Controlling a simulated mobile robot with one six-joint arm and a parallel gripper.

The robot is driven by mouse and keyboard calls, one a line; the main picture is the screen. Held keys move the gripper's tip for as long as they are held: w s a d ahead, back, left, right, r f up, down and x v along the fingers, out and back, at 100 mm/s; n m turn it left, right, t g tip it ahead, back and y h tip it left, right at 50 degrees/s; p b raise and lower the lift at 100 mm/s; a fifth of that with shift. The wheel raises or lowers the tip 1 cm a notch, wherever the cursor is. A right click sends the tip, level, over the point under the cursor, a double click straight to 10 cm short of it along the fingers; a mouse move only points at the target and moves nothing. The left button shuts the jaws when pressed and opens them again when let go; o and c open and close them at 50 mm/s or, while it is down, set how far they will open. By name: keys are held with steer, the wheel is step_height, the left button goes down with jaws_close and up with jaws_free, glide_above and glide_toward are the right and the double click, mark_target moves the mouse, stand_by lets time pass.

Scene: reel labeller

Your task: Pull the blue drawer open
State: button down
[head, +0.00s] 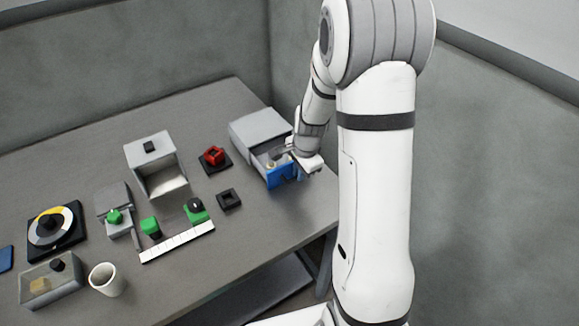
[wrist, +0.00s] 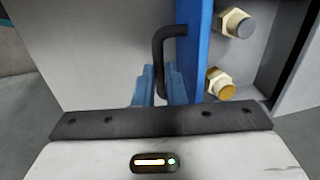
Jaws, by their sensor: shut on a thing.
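The blue drawer (head: 284,175) sits in a grey cabinet (head: 259,127) at the right side of the table, and it stands partly out of it. In the wrist view the blue drawer front (wrist: 197,50) is seen edge-on, with a black bar handle (wrist: 158,62) on its outer side. My gripper (wrist: 160,92) is shut on the handle, its blue fingers on either side of the bar. Two hex-headed bolts lie inside the drawer, one with a grey end (wrist: 237,23) and one with a brass end (wrist: 220,84). In the head view my gripper (head: 300,172) is partly hidden at the drawer front.
A red block on a dark base (head: 214,157) and a small black square frame (head: 229,199) lie left of the drawer. Further left are a grey open box (head: 155,165), green blocks, a white ruler strip (head: 178,242), a dial (head: 54,230) and a white cup (head: 107,280). The table's right edge is close to the drawer.

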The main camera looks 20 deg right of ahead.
steer(key=shift+s+d, duration=0.1)
steer(key=shift+s, duration=0.1)
steer(key=c, duration=1.8)
jaws_free()
steer(key=shift+s, duration=0.1)
steer(key=shift+o, duration=0.2)
steer(key=shift+r, duration=0.25)
step_height(320, 180, up, 7)
steer(key=s, duration=0.1)
steer(key=shift+d, duration=0.25)
steer(key=shift+s, duration=0.1)
